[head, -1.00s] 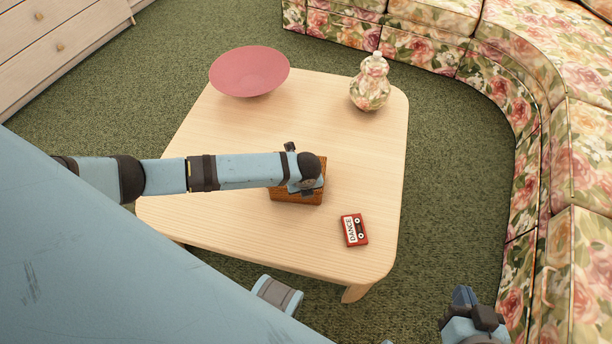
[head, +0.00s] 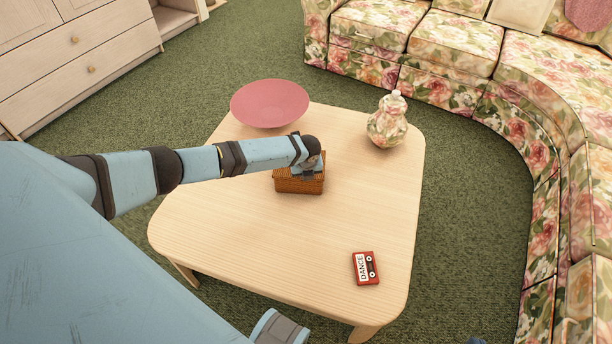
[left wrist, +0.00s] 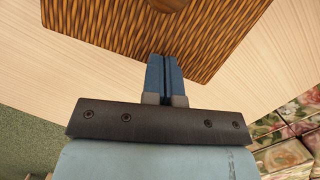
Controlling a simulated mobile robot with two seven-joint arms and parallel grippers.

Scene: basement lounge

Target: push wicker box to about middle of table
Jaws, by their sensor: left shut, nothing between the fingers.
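The brown wicker box (head: 297,187) sits on the pale wooden table (head: 235,215), near its middle, with its top partly hidden by my left arm in the head view. In the left wrist view the box (left wrist: 105,28) fills the upper middle, its woven surface and a round brown knob showing. My left gripper (head: 309,171) is at the box, fingers closed together and empty. In the left wrist view the shut fingertips (left wrist: 163,62) overlap the box's near edge; I cannot tell whether they touch it. My right gripper is not in view.
A pink bowl (head: 269,103) stands at the table's far left and a floral jar (head: 387,122) at the far right. A red cassette (head: 365,268) lies near the front right. A floral sofa (head: 440,85) curves around the right. The front left of the table is clear.

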